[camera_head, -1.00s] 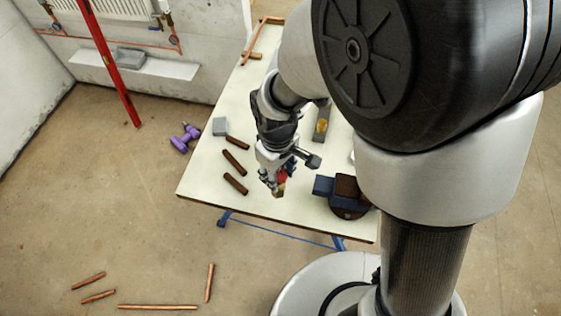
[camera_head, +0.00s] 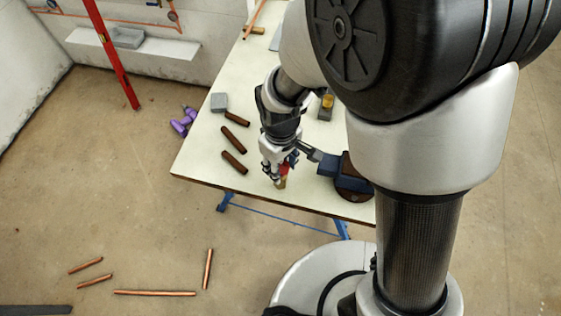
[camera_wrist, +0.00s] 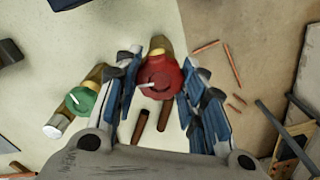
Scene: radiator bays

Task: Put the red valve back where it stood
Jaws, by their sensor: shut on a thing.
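The red valve has a round red handwheel (camera_wrist: 160,75) and a brass body (camera_wrist: 157,45). In the wrist view it sits between the two fingers of my gripper (camera_wrist: 158,68), which is shut on it. In the head view my gripper (camera_head: 275,172) points down over the front part of the table (camera_head: 205,158), and the valve's brass end (camera_head: 282,184) shows below the fingers. I cannot tell whether the valve touches the tabletop. A second valve with a green handwheel (camera_wrist: 80,101) and brass body is at the left in the wrist view, close beside the left finger.
A red level (camera_head: 112,60) leans by the wall.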

